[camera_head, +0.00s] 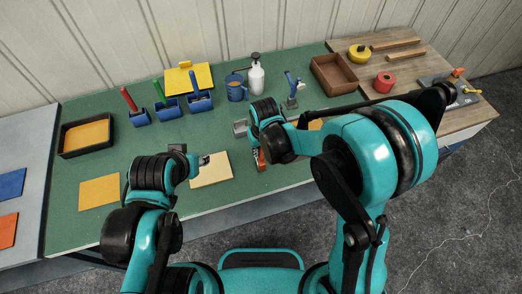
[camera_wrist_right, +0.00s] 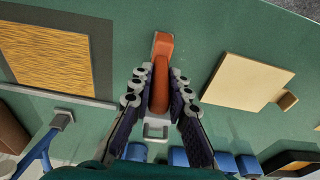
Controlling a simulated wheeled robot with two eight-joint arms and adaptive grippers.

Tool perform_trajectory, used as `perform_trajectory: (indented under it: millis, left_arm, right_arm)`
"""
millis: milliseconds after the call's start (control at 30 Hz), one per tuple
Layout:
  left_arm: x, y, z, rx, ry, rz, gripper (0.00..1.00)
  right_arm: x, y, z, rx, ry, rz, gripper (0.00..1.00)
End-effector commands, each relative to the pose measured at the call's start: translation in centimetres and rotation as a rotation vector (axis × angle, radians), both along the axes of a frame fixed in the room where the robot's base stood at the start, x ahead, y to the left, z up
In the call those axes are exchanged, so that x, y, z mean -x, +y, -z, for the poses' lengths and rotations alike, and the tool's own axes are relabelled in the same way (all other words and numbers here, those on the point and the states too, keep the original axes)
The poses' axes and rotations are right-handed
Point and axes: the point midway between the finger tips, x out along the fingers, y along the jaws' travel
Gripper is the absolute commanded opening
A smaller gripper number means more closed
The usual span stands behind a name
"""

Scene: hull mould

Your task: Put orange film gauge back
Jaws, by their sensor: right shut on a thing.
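The orange film gauge (camera_wrist_right: 162,75) is between the two fingers of my right gripper (camera_wrist_right: 161,80) in the right wrist view, and the fingers are closed on its sides. In the head view a small part of the orange gauge (camera_head: 259,160) shows below the right gripper (camera_head: 262,143), low over the green table. I cannot tell whether it touches the table. A small grey metal holder (camera_wrist_right: 156,130) shows beyond the gauge in the wrist view. My left gripper (camera_head: 204,160) is near the cream board; its finger opening is unclear.
The cream board (camera_head: 211,171) lies left of the right gripper. Blue holders with rollers (camera_head: 168,109), a blue mug (camera_head: 236,88) and a white pump bottle (camera_head: 256,78) stand behind. A framed panel (camera_wrist_right: 48,60) lies beside the gauge. A brown tray (camera_head: 334,75) is at the back right.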

Motion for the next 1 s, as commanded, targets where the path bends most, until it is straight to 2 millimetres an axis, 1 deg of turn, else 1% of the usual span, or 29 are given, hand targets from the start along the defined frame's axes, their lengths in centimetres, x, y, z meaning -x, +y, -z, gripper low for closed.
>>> perform_trajectory:
  millis: [33, 100, 367, 500, 567, 900, 1000]
  left_arm:
    - [0.0, 0.0, 0.2, 0.000, 0.000, 0.000, 0.40]
    - [0.0, 0.0, 0.1, 0.000, 0.000, 0.000, 0.40]
    - [0.0, 0.0, 0.1, 0.000, 0.000, 0.000, 0.40]
    - [0.0, 0.0, -0.5, 0.000, 0.000, 0.000, 0.40]
    - [0.0, 0.0, -0.7, 0.000, 0.000, 0.000, 0.40]
    - [0.0, 0.0, -2.5, 0.000, 0.000, 0.000, 0.40]
    - [0.0, 0.0, -2.8, 0.000, 0.000, 0.000, 0.40]
  right_arm:
    - [0.0, 0.0, 0.2, 0.000, 0.000, 0.000, 0.22]
    - [0.0, 0.0, 0.1, 0.000, 0.000, 0.000, 0.37]
    - [0.0, 0.0, 0.0, 0.000, 0.000, 0.000, 0.37]
    - [0.0, 0.0, -0.6, 0.000, 0.000, 0.000, 0.37]
    - [0.1, 0.0, -1.4, 0.000, 0.000, 0.000, 0.37]
    - [1.1, -0.3, -8.8, 0.000, 0.000, 0.000, 0.37]
    - [1.3, -0.4, -10.4, 0.000, 0.000, 0.000, 0.37]
